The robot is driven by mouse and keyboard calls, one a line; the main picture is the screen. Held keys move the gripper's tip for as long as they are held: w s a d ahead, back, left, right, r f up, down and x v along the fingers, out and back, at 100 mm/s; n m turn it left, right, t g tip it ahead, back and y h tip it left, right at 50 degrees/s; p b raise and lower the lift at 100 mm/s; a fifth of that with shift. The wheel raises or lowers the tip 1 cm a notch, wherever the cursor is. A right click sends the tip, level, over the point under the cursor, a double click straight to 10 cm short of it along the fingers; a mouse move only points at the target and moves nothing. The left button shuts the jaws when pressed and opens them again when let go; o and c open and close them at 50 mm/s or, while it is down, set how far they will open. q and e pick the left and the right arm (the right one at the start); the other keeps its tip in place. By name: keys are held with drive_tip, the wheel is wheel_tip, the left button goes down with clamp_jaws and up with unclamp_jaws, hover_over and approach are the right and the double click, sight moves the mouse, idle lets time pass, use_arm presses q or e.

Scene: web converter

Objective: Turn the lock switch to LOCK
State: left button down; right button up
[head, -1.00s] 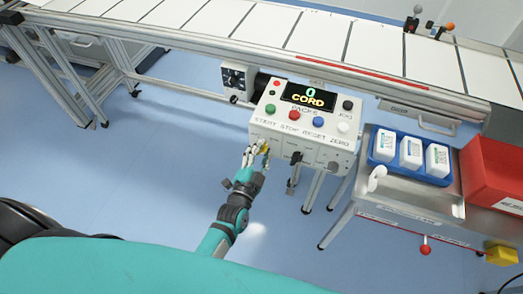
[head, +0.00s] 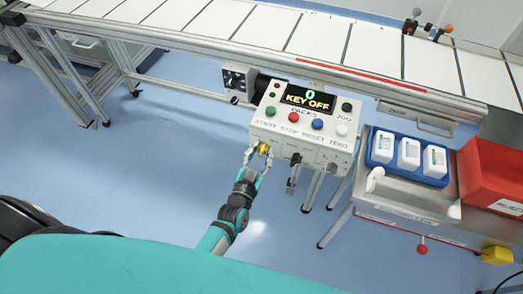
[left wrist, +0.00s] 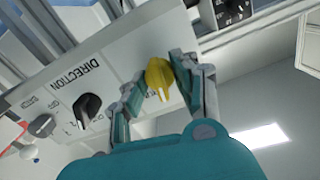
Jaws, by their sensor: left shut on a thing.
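A yellow rotary switch (head: 264,149) sits at the left end of the white control box's front face (head: 300,148). In the left wrist view the yellow switch (left wrist: 160,78) has a pale mark on its lower part; no label can be read beside it. My left gripper (head: 257,152) is at the switch, its fingers on both sides, shut on it. In the left wrist view the gripper (left wrist: 158,90) frames the switch. My right gripper is not in view.
A black knob (left wrist: 88,108) under the word DIRECTION is beside the switch. The box's display (head: 308,97) reads 0 KEY OFF above coloured buttons. A conveyor (head: 290,40) runs behind. A blue tray (head: 380,163) with white bottles stands right. Floor at left is clear.

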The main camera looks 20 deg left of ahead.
use_arm(q)
drive_tip(key=n, duration=0.5)
drive_tip(key=shift+a+n, duration=0.1)
drive_tip(key=shift+n, duration=0.2)
drive_tip(key=n, duration=0.5)
idle(0.4)
drive_tip(key=c, duration=1)
unclamp_jaws()
drive_tip(key=shift+a, duration=0.1)
drive_tip(key=shift+c, duration=0.2)
drive_tip(key=s, duration=1.2)
drive_tip(key=shift+a, duration=0.15)
